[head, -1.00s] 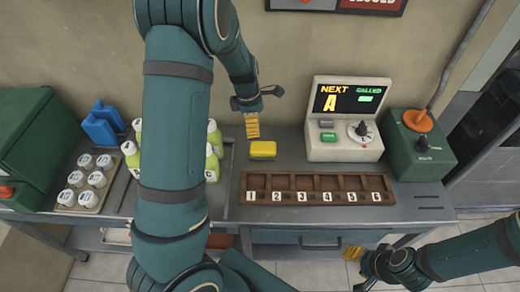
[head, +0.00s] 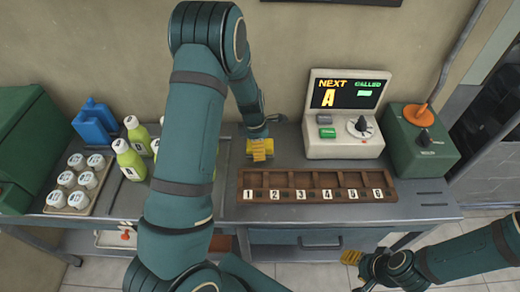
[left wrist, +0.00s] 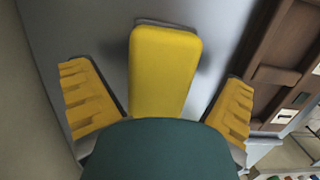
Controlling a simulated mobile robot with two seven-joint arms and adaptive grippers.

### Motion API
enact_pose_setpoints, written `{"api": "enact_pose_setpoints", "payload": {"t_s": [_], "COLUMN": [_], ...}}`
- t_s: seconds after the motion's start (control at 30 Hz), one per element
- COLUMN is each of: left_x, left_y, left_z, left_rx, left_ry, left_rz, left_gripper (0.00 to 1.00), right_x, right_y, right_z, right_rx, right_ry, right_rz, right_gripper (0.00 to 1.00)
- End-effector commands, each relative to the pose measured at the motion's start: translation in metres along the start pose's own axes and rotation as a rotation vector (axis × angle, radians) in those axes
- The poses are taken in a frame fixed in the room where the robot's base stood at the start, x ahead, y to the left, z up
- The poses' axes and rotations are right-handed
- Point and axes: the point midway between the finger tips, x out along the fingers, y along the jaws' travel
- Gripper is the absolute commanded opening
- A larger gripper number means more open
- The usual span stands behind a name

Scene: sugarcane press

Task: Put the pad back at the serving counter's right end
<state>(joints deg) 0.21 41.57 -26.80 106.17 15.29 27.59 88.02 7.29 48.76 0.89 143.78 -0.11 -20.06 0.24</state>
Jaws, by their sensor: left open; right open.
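The yellow pad (left wrist: 165,70) lies flat on the grey metal counter (head: 425,199), left of the console and behind the numbered rack. In the head view my left gripper (head: 260,150) is down at the pad and partly hides it. In the left wrist view my left gripper (left wrist: 160,105) is open, with one yellow finger on each side of the pad and a visible gap to each. The pad is not gripped. My right gripper (head: 352,258) is open and empty in front of the counter, at the lower right.
The brown numbered rack (head: 315,187) lies near the counter's front edge. Bottles (head: 130,160) and a tray of white-lidded cups (head: 75,185) are at left.

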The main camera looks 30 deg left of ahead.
Motion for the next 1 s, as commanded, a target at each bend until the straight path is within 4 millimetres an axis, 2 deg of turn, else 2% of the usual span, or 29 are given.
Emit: {"api": "enact_pose_setpoints", "payload": {"t_s": [0.03, 0.1, 0.27, 0.3, 0.37, 0.5, 0.63, 0.67, 0.83, 1.0], "left_x": [0.008, 0.011, 0.01, 0.01, 0.01, 0.01, 0.01, 0.009, 0.008, -0.01], "left_y": [0.0, 0.0, 0.001, 0.001, 0.001, 0.001, 0.001, 0.001, 0.001, 0.001], "left_z": [-0.001, -0.001, 0.0, 0.0, 0.0, 0.0, 0.0, 0.0, 0.0, 0.004], "left_rx": [-0.002, -0.002, -0.001, -0.001, -0.001, -0.001, -0.001, -0.001, -0.001, 0.001], "left_ry": [0.001, 0.0, 0.0, 0.0, 0.0, 0.0, 0.0, 0.0, 0.0, -0.001], "left_rz": [-0.001, 0.001, 0.002, 0.002, 0.002, 0.002, 0.002, 0.002, 0.002, 0.003], "left_gripper": [0.99, 0.99, 0.99, 0.95, 0.74, 0.25, 0.23, 0.19, 0.19, 0.19], "right_x": [0.003, 0.003, 0.003, 0.003, 0.003, 0.003, 0.003, 0.003, 0.002, -0.004], "right_y": [0.001, 0.001, 0.001, 0.001, 0.001, 0.001, 0.001, 0.001, 0.001, -0.001], "right_z": [0.0, 0.0, -0.001, -0.001, -0.001, -0.001, -0.001, -0.001, -0.001, 0.0], "right_rx": [0.0, 0.0, 0.0, 0.0, 0.0, 0.0, 0.0, 0.0, 0.0, 0.0], "right_ry": [0.001, 0.002, 0.002, 0.002, 0.002, 0.002, 0.002, 0.002, 0.002, 0.0], "right_rz": [0.0, 0.0, 0.0, 0.0, 0.0, 0.0, 0.0, 0.0, 0.0, 0.0], "right_gripper": [0.47, 0.47, 0.47, 0.47, 0.47, 0.47, 0.47, 0.47, 0.47, 0.47]}}
